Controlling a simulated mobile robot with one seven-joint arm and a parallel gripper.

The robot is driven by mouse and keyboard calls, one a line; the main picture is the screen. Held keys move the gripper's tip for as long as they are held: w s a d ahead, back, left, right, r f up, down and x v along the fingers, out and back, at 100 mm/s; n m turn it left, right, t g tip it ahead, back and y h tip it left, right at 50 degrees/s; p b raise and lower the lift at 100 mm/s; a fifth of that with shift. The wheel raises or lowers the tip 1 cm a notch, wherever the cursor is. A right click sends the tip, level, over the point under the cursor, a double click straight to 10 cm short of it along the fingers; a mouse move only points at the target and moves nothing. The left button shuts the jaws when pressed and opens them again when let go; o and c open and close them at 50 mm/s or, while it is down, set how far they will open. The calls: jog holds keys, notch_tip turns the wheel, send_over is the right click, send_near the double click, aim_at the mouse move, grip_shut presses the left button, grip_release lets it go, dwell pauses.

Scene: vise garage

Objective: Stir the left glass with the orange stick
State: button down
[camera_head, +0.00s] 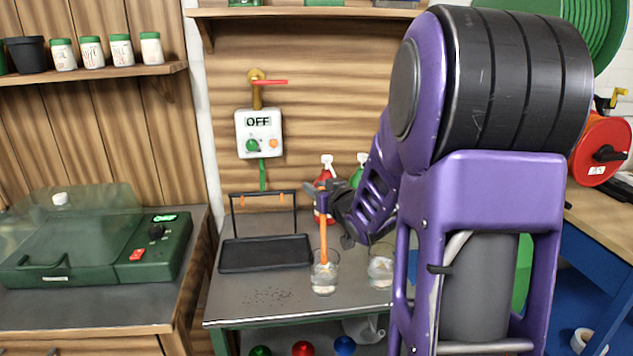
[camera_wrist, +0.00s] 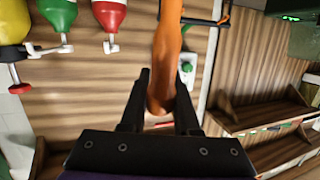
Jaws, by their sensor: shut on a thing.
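My gripper (camera_head: 326,190) is shut on the orange stick (camera_head: 323,236) above the left glass. The stick hangs nearly upright, and its lower end is within the left glass (camera_head: 324,283), which is clear and holds some liquid. Whether the tip touches the glass wall or bottom, I cannot tell. The wrist view shows the stick (camera_wrist: 167,45) between the two dark fingers of the gripper (camera_wrist: 161,95). A second clear glass (camera_head: 380,272) stands to the right, partly hidden by my arm.
A black tray with a raised frame (camera_head: 265,254) stands left of the glasses. Red (camera_head: 326,178) and green bottles are behind my gripper. A control box reading OFF (camera_head: 259,133) hangs on the wall. A green machine (camera_head: 150,250) is on the left bench.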

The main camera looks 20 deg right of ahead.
jog(key=shift+s+a+f, duration=0.1)
jog(key=shift+s+f, duration=0.1)
jog(key=shift+f, duration=0.95)
jog(key=shift+s+a+f, duration=0.1)
jog(key=shift+s+f, duration=0.1)
jog(key=shift+f, duration=0.95)
jog(key=shift+w+d, duration=0.1)
